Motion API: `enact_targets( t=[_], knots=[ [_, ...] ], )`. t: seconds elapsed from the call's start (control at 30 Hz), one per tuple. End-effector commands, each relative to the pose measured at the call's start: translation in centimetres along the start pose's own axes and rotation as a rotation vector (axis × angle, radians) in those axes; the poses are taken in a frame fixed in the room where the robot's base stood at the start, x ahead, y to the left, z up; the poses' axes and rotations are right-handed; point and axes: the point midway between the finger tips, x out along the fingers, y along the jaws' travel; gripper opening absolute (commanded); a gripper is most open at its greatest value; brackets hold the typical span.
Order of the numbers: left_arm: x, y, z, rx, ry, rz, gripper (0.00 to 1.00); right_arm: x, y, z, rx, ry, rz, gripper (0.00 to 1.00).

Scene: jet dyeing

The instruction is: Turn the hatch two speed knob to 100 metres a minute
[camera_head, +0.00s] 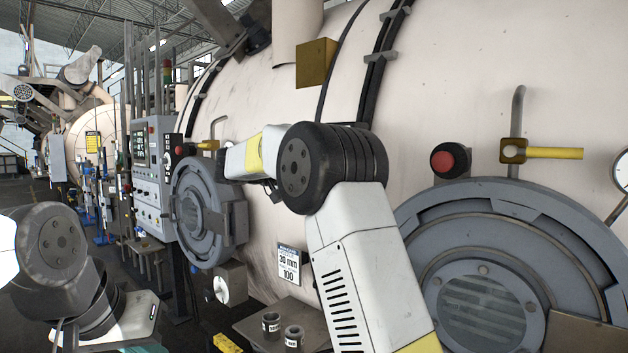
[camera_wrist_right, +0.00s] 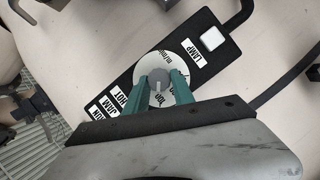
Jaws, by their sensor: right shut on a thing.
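In the right wrist view, the speed knob (camera_wrist_right: 158,76) is a small grey knob with a light pointer line. It sits at the centre of a round white dial (camera_wrist_right: 146,66) marked m/min, on a black panel (camera_wrist_right: 120,88). My right gripper (camera_wrist_right: 160,92) has its teal fingers on either side of the knob, shut on it. The fingers cover part of the dial, so the pointer's value cannot be read. In the head view, my right forearm reaches left toward hatch two (camera_head: 187,213), and its gripper is hidden. Only a teal edge of my left gripper (camera_head: 148,348) shows at the bottom.
A sign (camera_head: 289,266) reading 30 mm and 100 hangs right of hatch two. A yellow-handled valve (camera_head: 208,145) is above that hatch. A grey control cabinet (camera_head: 150,180) stands to its left. A shelf (camera_head: 250,325) with two small cups is below.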

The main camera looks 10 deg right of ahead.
Motion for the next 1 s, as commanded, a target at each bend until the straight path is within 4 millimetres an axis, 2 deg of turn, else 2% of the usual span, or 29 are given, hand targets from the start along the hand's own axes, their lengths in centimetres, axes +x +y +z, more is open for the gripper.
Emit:
enact_targets(
  t=[0.5, 0.53, 0.63, 1.0],
  knots=[
    [0.00, 0.00, 0.00, 0.000, 0.000, 0.000, 0.00, -0.08, -0.12, -0.03, -0.020, 0.002, 0.006, 0.00],
    [0.00, 0.00, 0.00, 0.000, 0.000, 0.000, 0.00, -0.08, -0.12, -0.03, -0.020, 0.002, 0.006, 0.34],
    [0.00, 0.00, 0.00, 0.000, 0.000, 0.000, 0.00, -0.08, -0.11, -0.02, -0.020, 0.002, 0.006, 0.52],
    [0.00, 0.00, 0.00, 0.000, 0.000, 0.000, 0.00, -0.50, -0.08, -0.05, -0.019, 0.002, 0.007, 0.52]
  ],
)
